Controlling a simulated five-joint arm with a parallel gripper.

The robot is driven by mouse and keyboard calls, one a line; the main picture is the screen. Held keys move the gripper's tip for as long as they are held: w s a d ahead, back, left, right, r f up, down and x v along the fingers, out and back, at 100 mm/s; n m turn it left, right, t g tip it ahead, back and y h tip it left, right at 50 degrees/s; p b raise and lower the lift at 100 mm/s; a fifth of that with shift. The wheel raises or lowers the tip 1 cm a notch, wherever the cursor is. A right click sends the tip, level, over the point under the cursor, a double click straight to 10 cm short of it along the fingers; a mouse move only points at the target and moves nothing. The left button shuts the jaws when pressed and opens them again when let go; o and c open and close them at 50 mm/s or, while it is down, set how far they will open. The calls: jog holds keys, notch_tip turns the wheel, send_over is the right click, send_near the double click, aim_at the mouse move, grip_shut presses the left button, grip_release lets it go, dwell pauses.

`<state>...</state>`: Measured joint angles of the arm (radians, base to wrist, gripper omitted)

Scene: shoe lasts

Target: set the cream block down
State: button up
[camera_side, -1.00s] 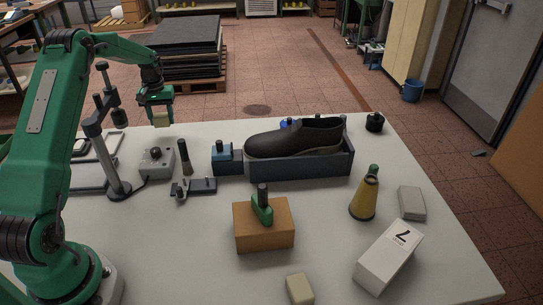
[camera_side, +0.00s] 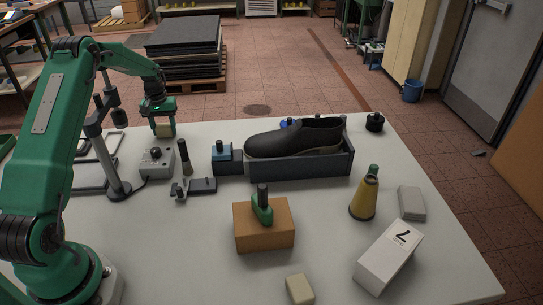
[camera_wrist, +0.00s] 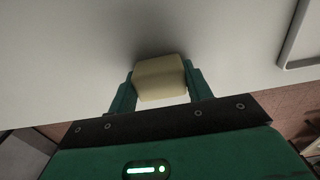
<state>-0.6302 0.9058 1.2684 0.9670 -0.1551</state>
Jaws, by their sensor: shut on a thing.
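The cream block (camera_side: 163,131) is between the fingers of my gripper (camera_side: 161,124), near the far left edge of the white table in the side view. In the wrist view the block (camera_wrist: 160,78) sits between the two green fingers of my gripper (camera_wrist: 158,88), which are shut on its sides. A dark shadow lies on the table close beyond the block. It is low, but I cannot tell whether its underside touches the table.
The grey control box (camera_side: 156,162) and lamp stand (camera_side: 113,165) are nearest. Another cream block (camera_side: 299,289) lies at the front.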

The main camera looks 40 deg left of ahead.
aim_at(163, 125)
jog(key=o, duration=1)
jog(key=shift+f, duration=0.1)
jog(key=shift+r, duration=0.2)
notch_tip(163, 125, up, 12)
dwell(0.4)
